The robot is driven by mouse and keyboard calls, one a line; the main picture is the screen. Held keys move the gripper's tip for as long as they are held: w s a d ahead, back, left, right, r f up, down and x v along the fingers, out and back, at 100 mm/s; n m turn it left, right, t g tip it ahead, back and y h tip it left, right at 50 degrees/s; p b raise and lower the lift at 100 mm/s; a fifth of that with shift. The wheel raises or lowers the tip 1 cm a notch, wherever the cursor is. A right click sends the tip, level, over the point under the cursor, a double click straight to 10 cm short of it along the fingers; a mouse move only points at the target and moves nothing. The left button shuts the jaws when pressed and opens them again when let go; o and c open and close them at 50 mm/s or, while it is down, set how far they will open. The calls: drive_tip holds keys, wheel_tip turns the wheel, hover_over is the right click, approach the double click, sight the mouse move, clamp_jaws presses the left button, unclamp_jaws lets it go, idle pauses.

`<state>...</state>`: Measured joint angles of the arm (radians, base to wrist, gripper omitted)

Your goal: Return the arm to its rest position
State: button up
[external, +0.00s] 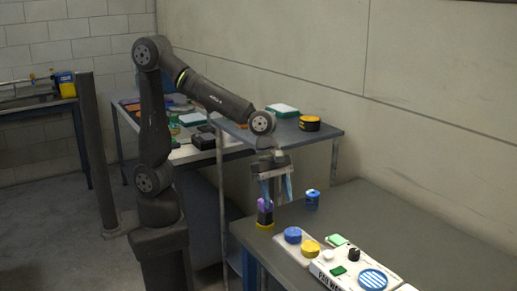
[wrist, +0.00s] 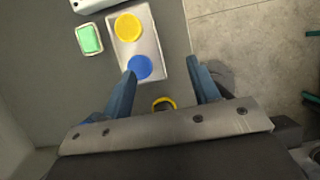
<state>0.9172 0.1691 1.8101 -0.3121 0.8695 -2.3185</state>
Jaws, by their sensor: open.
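My gripper (external: 277,200) hangs pointing down over the near left corner of the grey table, its two blue fingers apart. In the wrist view the open fingers (wrist: 161,68) show with a gap between them. A purple and dark object with a yellow base (external: 265,213) stands at the table corner, just under the left finger. Its yellow rim (wrist: 164,102) shows between the fingers near the palm, the rest hidden. I cannot tell if a finger touches it. My arm is raised and bent, reaching right over the table.
A blue canister (external: 312,201) stands right of my gripper. A light tray holds a blue disc (external: 293,235) and a yellow disc (external: 310,248). A green-topped block (external: 337,240) and a white panel (external: 352,275) are nearby. A shelf (external: 290,137) is behind, with a yellow-black round item (external: 310,124).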

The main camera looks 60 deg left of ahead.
drive_tip(key=w+d+f, duration=0.4)
drive_tip(key=w+f, duration=0.1)
drive_tip(key=w, duration=0.3)
drive_tip(key=shift+w+f, duration=0.35)
drive_tip(key=shift+f, duration=0.05)
